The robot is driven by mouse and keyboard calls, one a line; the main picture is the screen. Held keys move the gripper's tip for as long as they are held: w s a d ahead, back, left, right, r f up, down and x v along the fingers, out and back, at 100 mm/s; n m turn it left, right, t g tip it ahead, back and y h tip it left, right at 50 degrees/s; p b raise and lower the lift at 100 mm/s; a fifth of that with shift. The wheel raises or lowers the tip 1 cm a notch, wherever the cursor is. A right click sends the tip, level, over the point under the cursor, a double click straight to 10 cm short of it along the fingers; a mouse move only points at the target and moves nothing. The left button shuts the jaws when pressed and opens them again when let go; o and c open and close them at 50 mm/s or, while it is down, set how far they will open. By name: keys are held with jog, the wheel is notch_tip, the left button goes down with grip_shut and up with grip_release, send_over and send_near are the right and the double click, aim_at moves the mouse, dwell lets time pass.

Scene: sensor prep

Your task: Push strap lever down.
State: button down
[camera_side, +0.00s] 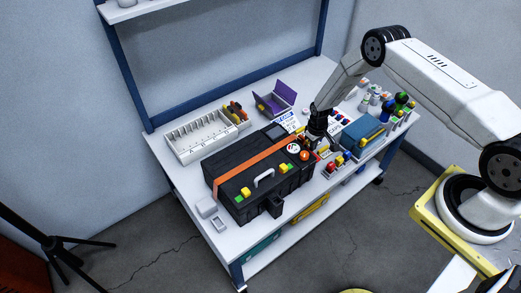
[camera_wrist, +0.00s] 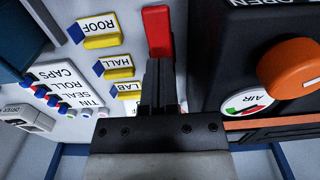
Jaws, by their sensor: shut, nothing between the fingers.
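A black case (camera_side: 237,202) stands on the workbench with an orange strap (camera_side: 250,165) running across its top. My gripper (camera_side: 314,138) is at the case's right end in the side view. In the wrist view my gripper (camera_wrist: 160,82) has its dark fingers together with nothing between them. A red lever-like piece (camera_wrist: 158,30) lies just beyond the fingertips, beside the black case (camera_wrist: 215,60). Its lower part is hidden behind the fingers, and I cannot tell whether they touch it. I cannot tell for sure whether this piece is the strap lever.
An orange knob (camera_wrist: 292,68) and an AIR gauge (camera_wrist: 247,101) are on the case, close right of the fingers. Yellow blocks labelled ROOF (camera_wrist: 103,40) and HALL (camera_wrist: 118,72) lie to the left. A white divided tray (camera_side: 205,134) and a purple holder (camera_side: 275,99) stand behind.

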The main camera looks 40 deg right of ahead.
jog(key=shift+r, duration=2.6)
jog(key=s+a+r+t, duration=0.1)
jog(key=s+a+r, duration=0.15)
jog(key=r, duration=0.65)
jog(key=s+a+r, duration=0.2)
jog(key=a+r, duration=0.2)
jog(key=r, duration=0.6)
jog(key=s+a+r, duration=0.2)
jog(key=s+r, duration=0.3)
jog(key=s, duration=0.2)
jog(key=s+a+r+t, duration=0.1)
jog(key=s+a+r, duration=0.2)
jog(key=s+r, duration=0.2)
jog(key=shift+s+t, duration=0.3)
jog(key=shift+s, duration=0.75)
jog(key=shift+a+r, duration=0.1)
